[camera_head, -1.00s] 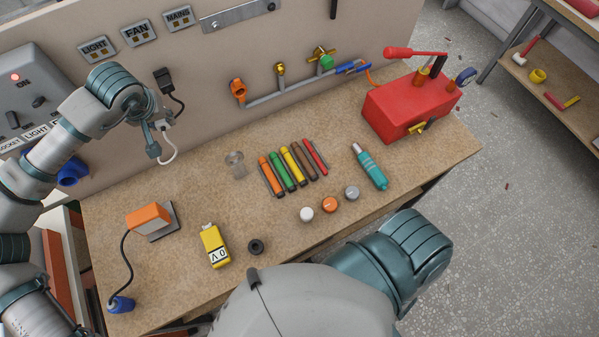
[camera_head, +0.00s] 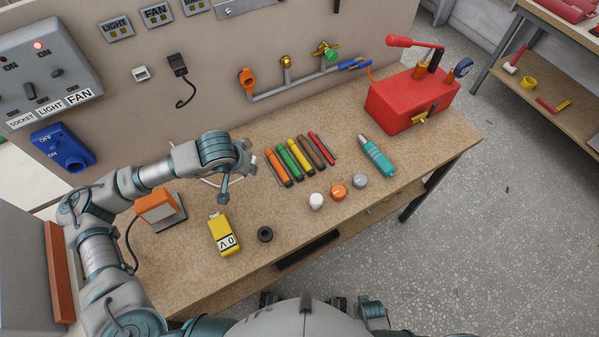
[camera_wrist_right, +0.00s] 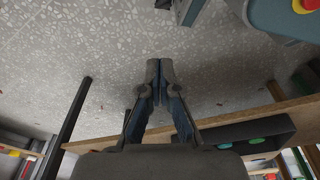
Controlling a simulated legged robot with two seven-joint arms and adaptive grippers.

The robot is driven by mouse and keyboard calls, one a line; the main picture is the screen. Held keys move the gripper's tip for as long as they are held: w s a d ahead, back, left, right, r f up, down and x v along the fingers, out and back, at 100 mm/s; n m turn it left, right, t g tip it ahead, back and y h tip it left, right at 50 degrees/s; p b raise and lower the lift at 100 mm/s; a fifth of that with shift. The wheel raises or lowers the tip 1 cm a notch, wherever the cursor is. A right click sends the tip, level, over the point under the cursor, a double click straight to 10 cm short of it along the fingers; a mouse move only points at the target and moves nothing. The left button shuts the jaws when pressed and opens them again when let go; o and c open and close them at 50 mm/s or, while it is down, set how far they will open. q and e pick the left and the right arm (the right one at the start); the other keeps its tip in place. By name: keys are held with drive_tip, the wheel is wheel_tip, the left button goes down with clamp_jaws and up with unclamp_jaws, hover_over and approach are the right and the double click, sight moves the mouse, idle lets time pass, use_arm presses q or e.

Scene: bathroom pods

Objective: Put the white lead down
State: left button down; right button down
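My left gripper (camera_head: 234,178) is low over the workbench in the head view, left of the coloured sticks. Its fingers are small and partly turned away, so I cannot tell if they are open or shut. Part of the white lead (camera_head: 209,182) shows as a thin pale line beside and behind my left wrist, at bench height. The rest of it is hidden by the arm, and whether the fingers touch it is unclear. My right gripper (camera_wrist_right: 159,68) is shut and empty in the right wrist view, with the floor behind it.
The workbench (camera_head: 290,222) holds an orange-topped block (camera_head: 156,206), a yellow tester (camera_head: 223,235), a black ring (camera_head: 265,234), several coloured sticks (camera_head: 300,157), knobs, a teal tool (camera_head: 377,156) and a red pump box (camera_head: 412,100).

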use_arm(q)
drive_tip(key=shift+a+f, duration=0.15)
hover_over(253, 186)
drive_tip(key=s, duration=0.2)
drive_tip(key=f, duration=0.5)
drive_tip(key=shift+w+a+f, duration=0.25)
drive_tip(key=shift+a+f, duration=0.1)
drive_tip(key=shift+a, duration=0.05)
drive_tip(key=shift+d+f, duration=0.25)
drive_tip(key=shift+f, duration=0.4)
wheel_tip(253, 186, down, 3)
drive_tip(key=shift+d+r, duration=0.1)
use_arm(e)
drive_tip(key=shift+w+a+r, duration=0.15)
drive_tip(key=shift+w+r, duration=0.2)
drive_tip(key=shift+r, duration=0.1)
use_arm(q)
drive_tip(key=shift+a, duration=0.25)
drive_tip(key=c, duration=0.8)
unclamp_jaws()
use_arm(e)
drive_tip(key=shift+r, duration=0.1)
use_arm(q)
drive_tip(key=shift+d, duration=0.15)
use_arm(e)
drive_tip(key=shift+r, duration=0.1)
